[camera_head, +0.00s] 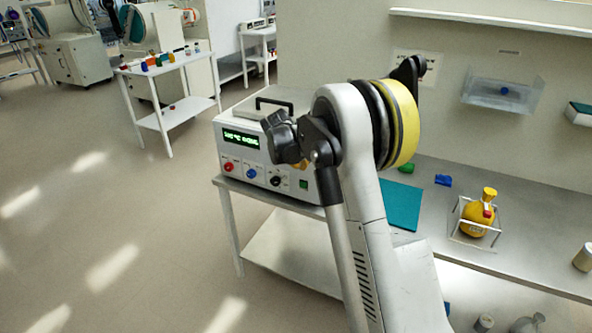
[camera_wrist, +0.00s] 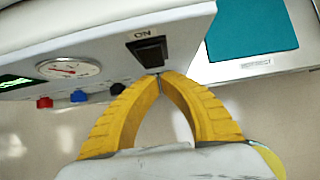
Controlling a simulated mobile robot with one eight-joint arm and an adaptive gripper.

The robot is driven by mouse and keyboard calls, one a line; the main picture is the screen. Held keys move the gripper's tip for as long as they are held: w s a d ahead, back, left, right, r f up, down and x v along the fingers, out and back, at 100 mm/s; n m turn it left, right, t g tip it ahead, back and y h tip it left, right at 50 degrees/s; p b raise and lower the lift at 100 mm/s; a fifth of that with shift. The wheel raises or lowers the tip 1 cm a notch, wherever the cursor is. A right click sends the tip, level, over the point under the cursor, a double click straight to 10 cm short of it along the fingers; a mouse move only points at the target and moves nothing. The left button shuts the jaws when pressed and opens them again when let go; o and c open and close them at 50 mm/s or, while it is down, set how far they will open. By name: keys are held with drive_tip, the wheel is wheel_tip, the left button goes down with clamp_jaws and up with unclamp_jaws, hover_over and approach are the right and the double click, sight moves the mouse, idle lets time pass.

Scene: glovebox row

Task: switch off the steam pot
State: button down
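A white box-shaped unit, apparently the steam pot (camera_head: 228,172), stands at the left end of the metal bench. Its front has a lit green display (camera_head: 241,139) and red, blue and black knobs. In the wrist view the same front shows a round gauge (camera_wrist: 68,68) and a black rocker switch (camera_wrist: 149,51) marked ON. My gripper (camera_wrist: 160,74) has its two yellow fingertips together with nothing visible between them. The tips are at the switch's lower edge; I cannot tell if they touch it. In the head view my arm hides the gripper and the switch.
A teal mat (camera_head: 402,204) lies right of the unit. Farther right stand a yellow flask (camera_head: 476,219) in a wire frame and a beige jar (camera_head: 583,257). Small green and blue pieces lie behind the mat. A wall shelf (camera_head: 490,22) runs above.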

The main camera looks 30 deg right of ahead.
drive_tip(key=shift+w+d+f, duration=0.1)
drive_tip(key=shift+d, duration=0.05)
drive_tip(key=shift+w+d+f+t+h+b, duration=0.25)
drive_tip(key=shift+w+d+t+h+b, duration=0.15)
drive_tip(key=shift+t+h+b, duration=0.35)
drive_tip(key=shift+r+p, duration=0.6)
drive_tip(key=shift+r, duration=0.25)
